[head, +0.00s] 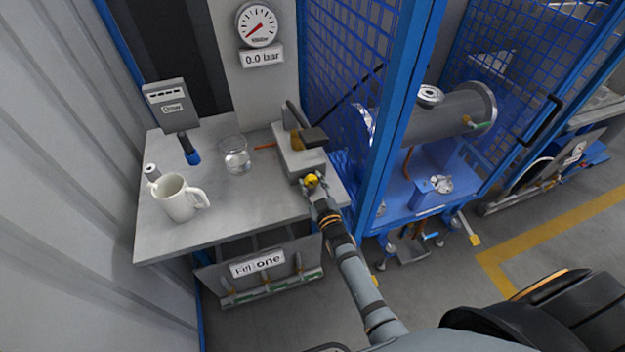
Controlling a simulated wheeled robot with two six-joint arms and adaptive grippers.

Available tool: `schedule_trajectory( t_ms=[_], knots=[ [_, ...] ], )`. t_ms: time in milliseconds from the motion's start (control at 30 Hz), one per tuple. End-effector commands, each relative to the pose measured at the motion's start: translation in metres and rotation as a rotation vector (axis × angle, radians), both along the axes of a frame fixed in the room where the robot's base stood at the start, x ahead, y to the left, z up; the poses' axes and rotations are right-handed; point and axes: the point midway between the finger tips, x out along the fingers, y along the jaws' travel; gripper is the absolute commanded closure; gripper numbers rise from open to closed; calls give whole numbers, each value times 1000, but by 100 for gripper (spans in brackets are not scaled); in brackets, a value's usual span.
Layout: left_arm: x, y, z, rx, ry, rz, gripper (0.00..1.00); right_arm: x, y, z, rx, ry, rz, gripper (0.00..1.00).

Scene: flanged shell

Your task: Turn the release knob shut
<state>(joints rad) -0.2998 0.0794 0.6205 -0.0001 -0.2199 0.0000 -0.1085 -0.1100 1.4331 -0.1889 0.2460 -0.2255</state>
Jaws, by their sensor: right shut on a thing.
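The yellow release knob (312,180) sits on the front of a grey block-shaped unit (297,158) at the right end of the bench. My right gripper (313,187) is at the knob, shut on it, with its arm reaching up from the lower right. The fingers partly hide the knob, and its turn position is too small to tell. A dark lever with a brass-coloured part (299,138) stands on top of the unit. The gauge (257,25) above has a sign reading 0.0 bar (262,57). My left gripper is not in view.
The grey bench (228,213) holds a white mug (178,199), a glass beaker (235,156) and a blue-tipped tool (190,150). A blue mesh cage (400,110) stands close to the right of my right gripper, with a flanged grey cylinder (452,115) inside. A panel labelled Fill one (257,264) is below the bench.

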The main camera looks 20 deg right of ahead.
Motion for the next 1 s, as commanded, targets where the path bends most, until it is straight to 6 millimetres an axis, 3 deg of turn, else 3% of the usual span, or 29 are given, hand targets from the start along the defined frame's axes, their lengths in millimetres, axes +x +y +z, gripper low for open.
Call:
schedule_trajectory(
  t_ms=[500, 1000],
  knots=[
    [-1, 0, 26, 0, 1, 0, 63, 0, 0, 1, 420, 14, 0, 92],
    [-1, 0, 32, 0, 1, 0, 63, 0, 0, 0, 574, 19, 0, 92]
  ],
)
